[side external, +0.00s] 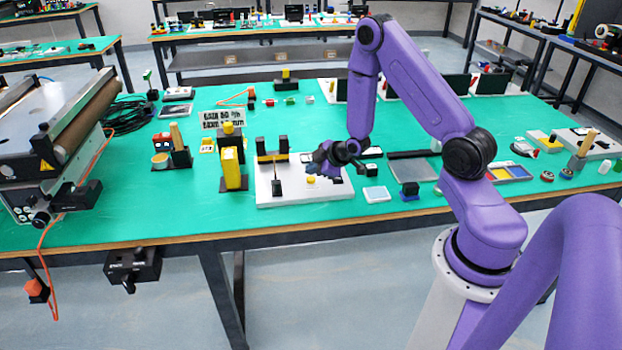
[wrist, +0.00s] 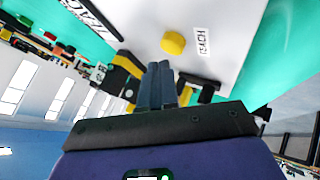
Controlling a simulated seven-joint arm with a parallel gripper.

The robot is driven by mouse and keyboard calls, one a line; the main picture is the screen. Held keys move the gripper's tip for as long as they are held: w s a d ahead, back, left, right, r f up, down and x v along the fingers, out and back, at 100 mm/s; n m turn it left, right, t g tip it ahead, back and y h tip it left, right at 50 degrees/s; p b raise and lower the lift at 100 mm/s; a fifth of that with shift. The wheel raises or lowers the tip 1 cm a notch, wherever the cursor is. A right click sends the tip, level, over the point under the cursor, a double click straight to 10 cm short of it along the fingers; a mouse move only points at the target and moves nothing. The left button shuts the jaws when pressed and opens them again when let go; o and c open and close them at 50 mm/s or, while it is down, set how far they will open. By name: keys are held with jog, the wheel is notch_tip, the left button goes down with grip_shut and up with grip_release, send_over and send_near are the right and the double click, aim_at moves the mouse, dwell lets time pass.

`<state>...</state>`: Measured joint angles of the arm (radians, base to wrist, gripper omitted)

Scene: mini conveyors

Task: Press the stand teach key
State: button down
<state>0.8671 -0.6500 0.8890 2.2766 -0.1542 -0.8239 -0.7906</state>
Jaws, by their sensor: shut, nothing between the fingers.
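In the side external view the yellow key (side external: 311,179) sits on the front right part of the white stand base (side external: 290,197). My gripper (side external: 318,163) is above the plate, close to the key. In the wrist view my two dark fingers (wrist: 160,68) are together and empty, their tips just below the key in the picture. I cannot tell whether they touch the key.
A black-and-yellow bracket (side external: 272,157) and a black post (side external: 277,188) rise from the plate. A yellow block on a dark stand (side external: 232,168) stands to the left. A small white square (side external: 377,194) lies to the right. The green table (side external: 170,215) is clear at front left.

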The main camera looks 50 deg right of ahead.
aim_at(313, 180)
jog(key=shift+f, duration=0.35)
jog(key=shift+f, duration=0.4)
dwell(0.8)
jog(key=shift+r, duration=0.85)
jog(key=shift+r, duration=2.5)
